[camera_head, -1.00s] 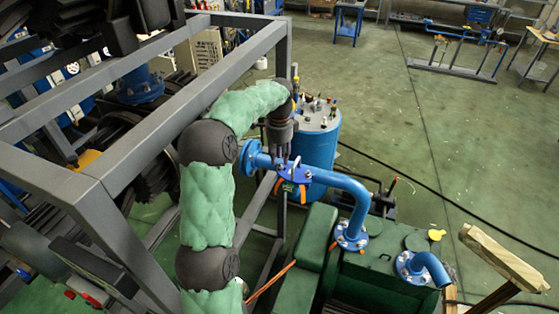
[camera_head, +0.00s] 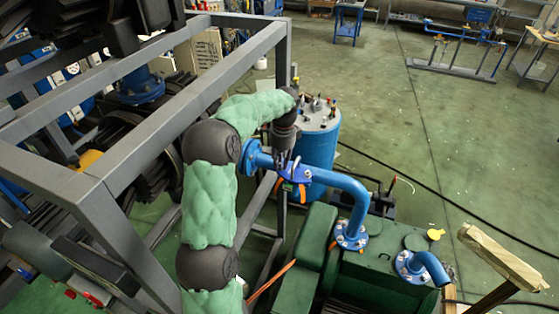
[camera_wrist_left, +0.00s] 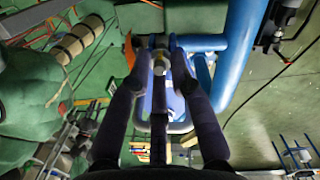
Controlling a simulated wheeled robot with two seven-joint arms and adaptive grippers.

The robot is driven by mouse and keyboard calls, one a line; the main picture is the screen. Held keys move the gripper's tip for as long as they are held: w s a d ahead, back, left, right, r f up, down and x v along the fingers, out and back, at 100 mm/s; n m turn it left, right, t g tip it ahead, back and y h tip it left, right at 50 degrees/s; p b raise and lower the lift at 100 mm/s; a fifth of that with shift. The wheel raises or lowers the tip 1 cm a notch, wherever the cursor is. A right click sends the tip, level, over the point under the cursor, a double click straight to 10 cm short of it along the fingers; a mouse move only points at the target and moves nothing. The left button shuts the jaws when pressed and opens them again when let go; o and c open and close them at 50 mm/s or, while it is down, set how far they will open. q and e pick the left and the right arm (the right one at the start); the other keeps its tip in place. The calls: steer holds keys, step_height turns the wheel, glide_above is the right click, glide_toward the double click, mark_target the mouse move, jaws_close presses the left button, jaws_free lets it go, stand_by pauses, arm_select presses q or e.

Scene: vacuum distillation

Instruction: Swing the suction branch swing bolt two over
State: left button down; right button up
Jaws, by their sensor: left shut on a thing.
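The blue suction branch pipe (camera_head: 345,188) runs from a flange beside the grey frame to the green machine. A blue clamp (camera_head: 300,173) with an orange part (camera_head: 291,187) sits around its joint. My left gripper (camera_head: 288,172) reaches down onto this clamp from above. In the left wrist view my left gripper (camera_wrist_left: 158,52) has its dark fingers closed around a small metallic swing bolt (camera_wrist_left: 160,66) at the pipe joint. The fingers partly hide the bolt and clamp, and I cannot tell the bolt's exact tilt. My right gripper is not in view.
The grey steel frame (camera_head: 100,215) stands close on the left, beside my arm. A blue tank (camera_head: 317,150) stands just behind the clamp. The green machine (camera_head: 380,270) is in front, with a wooden post (camera_head: 505,257) at right. Open floor lies beyond.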

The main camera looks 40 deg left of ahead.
arm_select(q)
steer(key=shift+w+d+y, duration=0.1)
steer(key=shift+d+y, duration=0.25)
steer(key=shift+y, duration=0.25)
steer(key=c, duration=1.4)
jaws_free()
steer(key=shift+o, duration=0.2)
steer(key=shift+r, duration=0.1)
step_height(320, 180, up, 12)
steer(key=w+d, duration=0.1)
steer(key=shift+d, duration=0.25)
steer(key=shift+w, duration=0.1)
